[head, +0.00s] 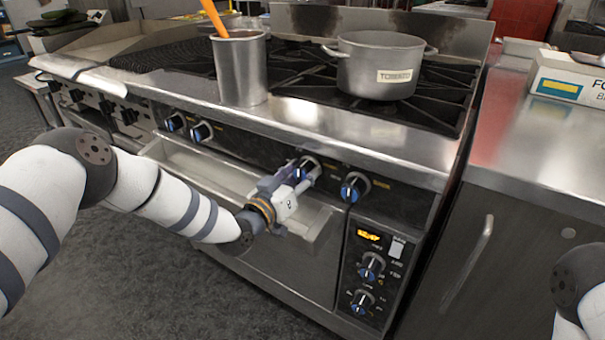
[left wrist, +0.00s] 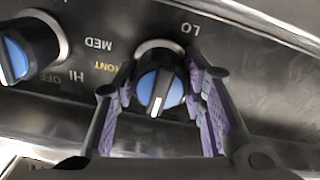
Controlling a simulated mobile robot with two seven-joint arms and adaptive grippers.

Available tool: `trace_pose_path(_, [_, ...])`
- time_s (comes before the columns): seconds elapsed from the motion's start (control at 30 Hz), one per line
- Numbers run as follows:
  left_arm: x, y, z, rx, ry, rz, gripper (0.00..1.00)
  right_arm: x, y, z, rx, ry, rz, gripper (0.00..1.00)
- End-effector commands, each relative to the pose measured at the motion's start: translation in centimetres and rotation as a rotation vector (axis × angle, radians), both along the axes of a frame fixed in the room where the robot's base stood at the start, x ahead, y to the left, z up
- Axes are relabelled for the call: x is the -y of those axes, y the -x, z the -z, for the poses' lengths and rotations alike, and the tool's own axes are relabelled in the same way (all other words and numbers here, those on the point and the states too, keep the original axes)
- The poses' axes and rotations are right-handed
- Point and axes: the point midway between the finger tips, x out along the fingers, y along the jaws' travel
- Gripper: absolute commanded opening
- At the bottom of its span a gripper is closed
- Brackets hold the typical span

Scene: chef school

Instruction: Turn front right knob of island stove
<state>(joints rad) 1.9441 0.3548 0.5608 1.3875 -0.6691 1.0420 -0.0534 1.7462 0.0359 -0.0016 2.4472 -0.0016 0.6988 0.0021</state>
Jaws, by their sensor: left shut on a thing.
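The island stove (head: 300,125) has a row of blue-faced knobs along its dark front panel. My left gripper (head: 296,178) is at the inner knob (head: 309,166) of the right-hand pair. In the left wrist view, my left gripper (left wrist: 162,98) has its purple-padded fingers on both sides of this knob (left wrist: 158,92), shut on it. The knob's white mark points down in that view. The outer right knob (head: 355,187) is free; a neighbouring knob also shows at the left of the wrist view (left wrist: 22,55). The lettering near the held knob is partly hidden. My right gripper is out of view.
A grey pot (head: 380,65) and a tall metal container (head: 240,72) with an orange utensil stand on the stove. An oven panel with knobs (head: 366,280) lies below right. A cabinet (head: 495,260) adjoins the stove, with a box (head: 565,85) on its counter.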

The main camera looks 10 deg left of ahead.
Motion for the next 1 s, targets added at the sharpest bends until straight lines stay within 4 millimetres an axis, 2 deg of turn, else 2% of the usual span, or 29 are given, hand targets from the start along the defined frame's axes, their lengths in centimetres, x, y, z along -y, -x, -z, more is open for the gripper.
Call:
trace_pose_path(0.37, [0.0, 0.0, 0.4, -0.052, 0.129, 0.000, 0.10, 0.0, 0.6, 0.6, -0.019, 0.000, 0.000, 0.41])
trace_pose_path(1.0, [0.1, 0.1, 0.5, -0.261, 0.689, 0.000, 0.10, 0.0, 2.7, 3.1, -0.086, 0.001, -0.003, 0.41])
